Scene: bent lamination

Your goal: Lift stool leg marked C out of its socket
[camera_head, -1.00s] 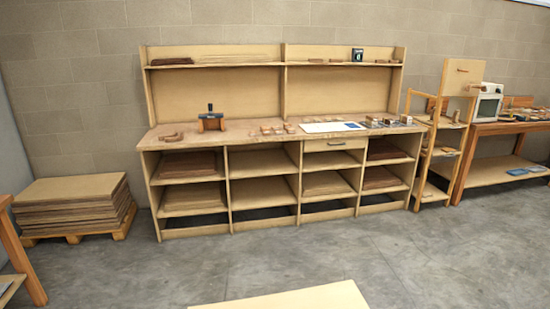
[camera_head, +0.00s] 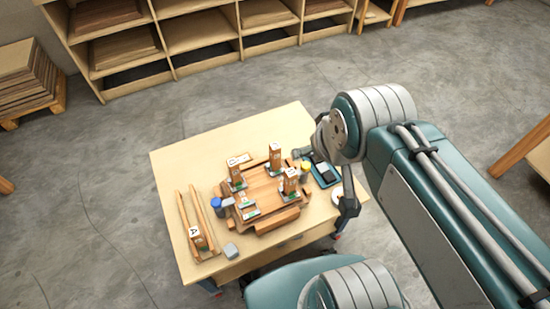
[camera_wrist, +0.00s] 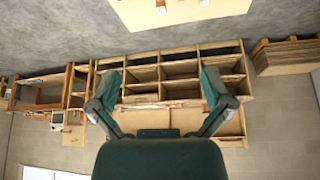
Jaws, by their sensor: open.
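A wooden stool seat (camera_head: 265,205) lies on the small table, with several short wooden legs standing upright in it. The legs carry white labels. The front right leg (camera_head: 290,180), back leg (camera_head: 275,158) and left leg (camera_head: 236,175) show, but their letters are too small to read, so I cannot tell which is C. A leg marked A (camera_head: 196,236) lies in a wooden rack at the left. My gripper (camera_wrist: 160,88) is open and empty, its two fingers spread, facing the shelving and away from the seat. In the head view my arm is right of the seat.
The small table (camera_head: 165,165) also holds a blue-lidded jar (camera_head: 217,206), a yellow-lidded jar (camera_head: 305,169), a dark tray (camera_head: 324,172) and a grey block (camera_head: 231,250). Shelving (camera_head: 205,35) and stacked boards (camera_head: 24,80) stand behind. Floor between is clear.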

